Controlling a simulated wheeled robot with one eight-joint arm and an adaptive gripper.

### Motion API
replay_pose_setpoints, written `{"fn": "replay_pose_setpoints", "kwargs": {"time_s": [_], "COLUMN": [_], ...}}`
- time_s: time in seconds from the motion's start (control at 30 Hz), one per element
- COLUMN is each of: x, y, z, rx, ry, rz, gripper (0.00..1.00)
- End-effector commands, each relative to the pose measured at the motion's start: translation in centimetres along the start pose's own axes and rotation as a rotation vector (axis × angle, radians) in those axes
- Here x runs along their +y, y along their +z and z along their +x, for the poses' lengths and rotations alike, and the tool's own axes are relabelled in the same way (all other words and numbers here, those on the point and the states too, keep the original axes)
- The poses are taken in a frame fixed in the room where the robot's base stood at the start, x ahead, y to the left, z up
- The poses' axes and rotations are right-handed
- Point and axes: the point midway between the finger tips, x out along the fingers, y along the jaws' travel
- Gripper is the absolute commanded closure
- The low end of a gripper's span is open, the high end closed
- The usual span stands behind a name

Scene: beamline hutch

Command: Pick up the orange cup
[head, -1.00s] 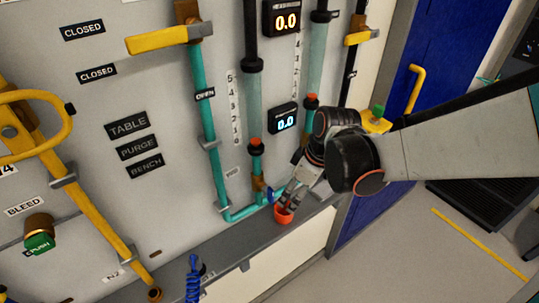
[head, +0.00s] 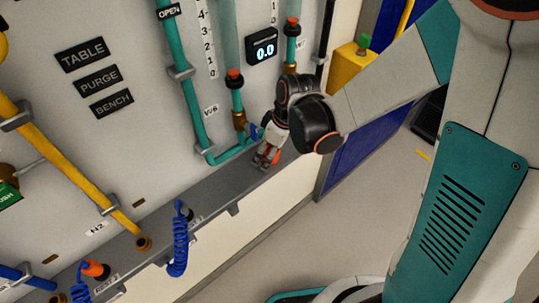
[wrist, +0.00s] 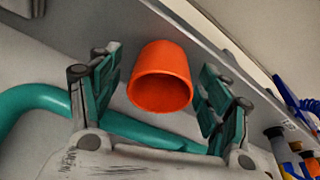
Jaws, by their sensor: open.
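The orange cup (wrist: 160,76) shows in the middle of the wrist view, with its mouth towards the camera. My gripper (head: 267,157) is open at the grey ledge in the head view. In the wrist view its teal-padded fingers stand on either side of the cup. The gap on the left is narrow; on the right I cannot tell whether the finger touches it. In the head view only small red-orange patches show at the fingertips, and the cup is mostly hidden by my gripper.
A grey ledge (head: 215,186) runs under the wall panel. A teal pipe (head: 190,95) bends close beside my gripper and crosses the wrist view (wrist: 40,100). A blue coiled hose (head: 180,240) hangs at the ledge. Open floor lies to the right.

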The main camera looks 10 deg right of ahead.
Motion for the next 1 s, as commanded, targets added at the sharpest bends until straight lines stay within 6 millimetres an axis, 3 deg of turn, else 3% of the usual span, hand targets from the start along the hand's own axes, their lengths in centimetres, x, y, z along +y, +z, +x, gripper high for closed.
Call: {"fn": "replay_pose_setpoints", "kwargs": {"time_s": [0.13, 0.37, 0.77, 1.0], "x": [0.0, 0.0, 0.0, 0.0], "y": [0.0, 0.0, -0.1, -0.7], "z": [-0.1, -0.1, -0.4, -2.7], "rx": [0.000, 0.000, 0.000, 0.000], "ry": [0.000, 0.000, 0.000, 0.000], "rz": [0.000, 0.000, 0.000, 0.000], "gripper": [0.29, 0.76, 0.77, 0.77]}}
